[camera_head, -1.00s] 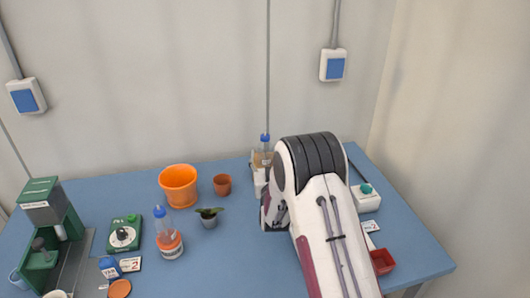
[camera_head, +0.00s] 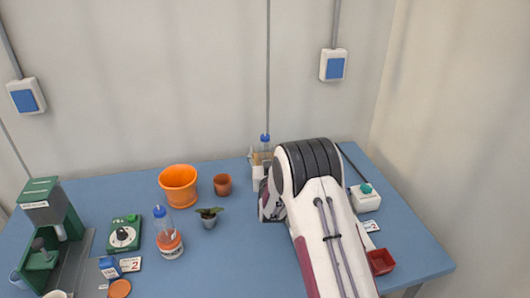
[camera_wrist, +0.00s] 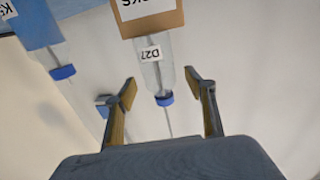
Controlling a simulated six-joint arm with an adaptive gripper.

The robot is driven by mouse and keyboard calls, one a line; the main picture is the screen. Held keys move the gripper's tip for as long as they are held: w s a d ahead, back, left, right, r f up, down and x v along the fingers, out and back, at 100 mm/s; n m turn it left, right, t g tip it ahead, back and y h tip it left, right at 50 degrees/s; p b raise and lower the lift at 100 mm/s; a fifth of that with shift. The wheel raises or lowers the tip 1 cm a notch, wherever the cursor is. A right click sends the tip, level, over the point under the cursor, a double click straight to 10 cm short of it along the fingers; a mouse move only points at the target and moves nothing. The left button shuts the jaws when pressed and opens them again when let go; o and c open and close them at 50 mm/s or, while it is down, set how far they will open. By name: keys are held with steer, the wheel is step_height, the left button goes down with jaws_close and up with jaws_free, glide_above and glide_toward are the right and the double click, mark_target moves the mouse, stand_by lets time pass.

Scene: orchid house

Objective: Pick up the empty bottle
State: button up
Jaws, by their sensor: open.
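A clear bottle with a blue cap and a label reading D27 (camera_wrist: 152,58) looks empty. In the wrist view, which is upside down, its capped end points down between my fingers. A cardboard-coloured box with a white label (camera_wrist: 150,22) covers its other end; I cannot tell whether the bottle stands in the box or behind it. In the head view a blue-capped bottle (camera_head: 265,143) shows beside my arm at the back of the table. My gripper (camera_wrist: 161,84) is open, with one finger on each side of the bottle and no visible contact. In the head view my arm hides the gripper.
A second blue-capped bottle (camera_wrist: 40,32) is at the left of the wrist view. A red tray (camera_head: 380,263) is at right.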

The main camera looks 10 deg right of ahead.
mark_target(265, 136)
steer(key=shift+w+d, duration=0.25)
steer(key=shift+w, duration=1.05)
steer(key=c, duration=1.1)
steer(key=shift+c, duration=0.2)
steer(key=shift+r, duration=0.1)
steer(key=shift+r, duration=4.95)
